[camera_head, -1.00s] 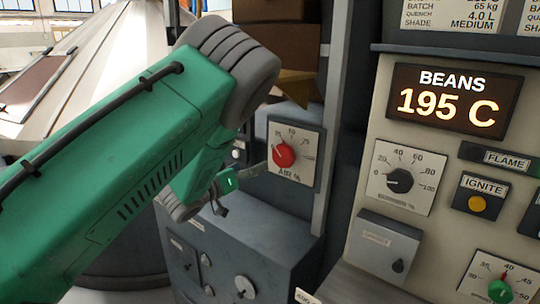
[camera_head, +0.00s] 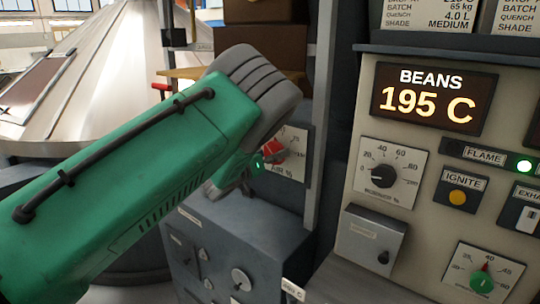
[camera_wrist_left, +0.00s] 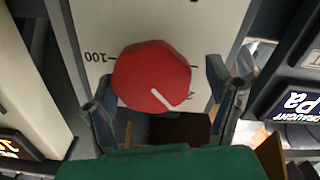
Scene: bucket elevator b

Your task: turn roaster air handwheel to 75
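The red air handwheel (camera_head: 272,152) sits on a white dial plate (camera_head: 294,160) marked AIR %, above a grey cabinet. My left gripper (camera_head: 258,163) is at the plate and partly covers the handwheel in the head view. In the left wrist view the handwheel (camera_wrist_left: 150,75) lies between the two spread fingers of my left gripper (camera_wrist_left: 157,95), with a gap on each side. The handwheel's white pointer line points to the lower right there, away from the 100 mark at the left. Other scale numbers are mostly hidden. My right gripper is not in view.
To the right stands a control panel with a BEANS 195 C display (camera_head: 431,99), a black dial knob (camera_head: 403,173), an IGNITE button (camera_head: 457,197) and a green knob (camera_head: 482,285). A grey post (camera_head: 322,110) rises beside the air dial. A large metal cone (camera_head: 90,75) stands at the left.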

